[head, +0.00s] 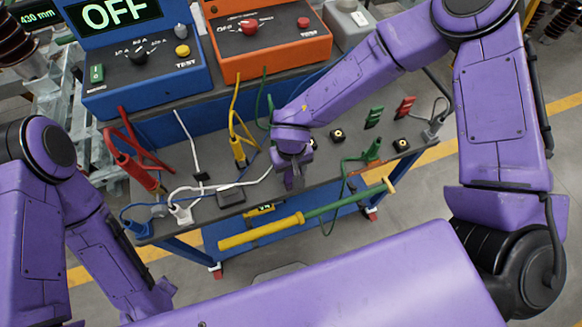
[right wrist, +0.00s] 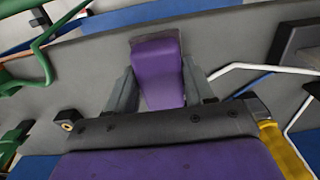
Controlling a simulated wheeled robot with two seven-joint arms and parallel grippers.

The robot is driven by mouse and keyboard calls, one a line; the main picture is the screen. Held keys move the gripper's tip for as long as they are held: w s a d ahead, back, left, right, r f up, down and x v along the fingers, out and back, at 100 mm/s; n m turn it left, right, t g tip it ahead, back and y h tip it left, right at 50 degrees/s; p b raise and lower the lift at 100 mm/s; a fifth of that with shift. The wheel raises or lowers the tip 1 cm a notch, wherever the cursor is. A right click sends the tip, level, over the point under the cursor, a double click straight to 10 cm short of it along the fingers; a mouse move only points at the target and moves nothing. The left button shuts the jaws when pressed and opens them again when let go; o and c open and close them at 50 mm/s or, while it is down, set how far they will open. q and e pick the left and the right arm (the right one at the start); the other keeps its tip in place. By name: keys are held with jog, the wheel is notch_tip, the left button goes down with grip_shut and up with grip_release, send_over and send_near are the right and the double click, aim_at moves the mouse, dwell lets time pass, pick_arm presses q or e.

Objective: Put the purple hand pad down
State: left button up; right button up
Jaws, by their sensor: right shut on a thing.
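The purple hand pad (right wrist: 157,75) shows in the right wrist view, a small block between the two dark fingers of my right gripper (right wrist: 160,92). The gripper is shut on it. The grey worktop lies behind the pad; I cannot tell whether the pad touches it. In the head view my right gripper (head: 294,178) points down over the middle of the cart top (head: 330,165), and the pad is hard to make out there. My left arm comes in at the lower left, but its gripper does not show.
A blue tester (head: 150,75) reading OFF and an orange tester (head: 262,68) stand at the back. Red clamps (head: 138,170), a yellow clamp (head: 238,150) and a green clamp (head: 372,152) stand around the gripper. A yellow-green rod (head: 300,218) runs along the front. White cables lie to the left.

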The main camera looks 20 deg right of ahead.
jog(key=shift+f, duration=0.1)
jog(key=o, duration=0.9)
jog(key=shift+o, duration=0.2)
notch_tip(320, 180, up, 12)
jog(key=shift+s, duration=0.1)
